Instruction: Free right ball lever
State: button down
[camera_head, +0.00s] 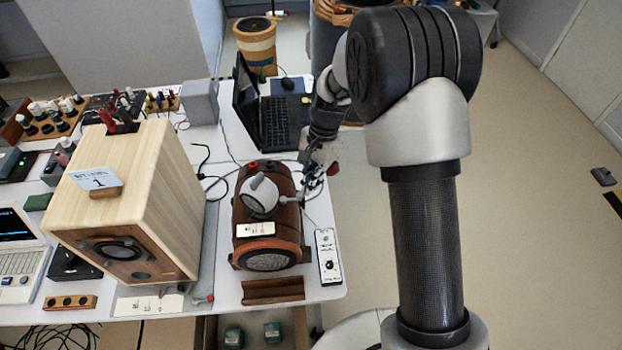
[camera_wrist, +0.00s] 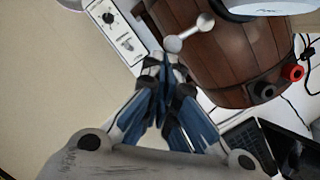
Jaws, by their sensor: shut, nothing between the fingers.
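A brown wooden barrel speaker (camera_head: 268,222) lies on the white table, and its staves also show in the wrist view (camera_wrist: 215,62). A light grey lever with a ball at each end (camera_wrist: 190,33) stands out from the barrel's side. In the head view the lever (camera_head: 289,200) is small and partly unclear. My gripper (camera_wrist: 165,66) is shut and empty, its fingertips just below the lever's near ball. I cannot tell whether they touch it. In the head view my gripper (camera_head: 313,178) is beside the barrel's right side, partly blurred against the arm.
A slim white box with a knob (camera_head: 328,256) lies right of the barrel. A large wooden speaker (camera_head: 160,200) stands left. A dark open laptop (camera_head: 283,124) is behind the barrel. A brown wooden rest (camera_head: 273,290) lies in front. Open floor is on the right.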

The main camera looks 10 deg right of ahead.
jog(key=s+a+m+t+p, duration=0.1)
jog(key=s+m+t+p, duration=0.1)
jog(key=s+m+p, duration=0.2)
jog(key=s+m, duration=0.3)
jog(key=m, duration=0.3)
jog(key=shift+a+m+y+p, duration=0.3)
jog(key=shift+m+y+p, duration=0.05)
jog(key=shift+m+y, duration=0.05)
jog(key=shift+w, duration=0.1)
jog(key=shift+w+a+p, duration=0.3)
jog(key=shift+w+p, duration=0.25)
jog(key=shift+w, duration=0.05)
dwell(0.3)
jog(key=s+d+r+p, duration=0.2)
jog(key=d+r, duration=0.4)
jog(key=r, duration=0.3)
jog(key=shift+r+p, duration=0.4)
jog(key=shift+p, duration=0.3)
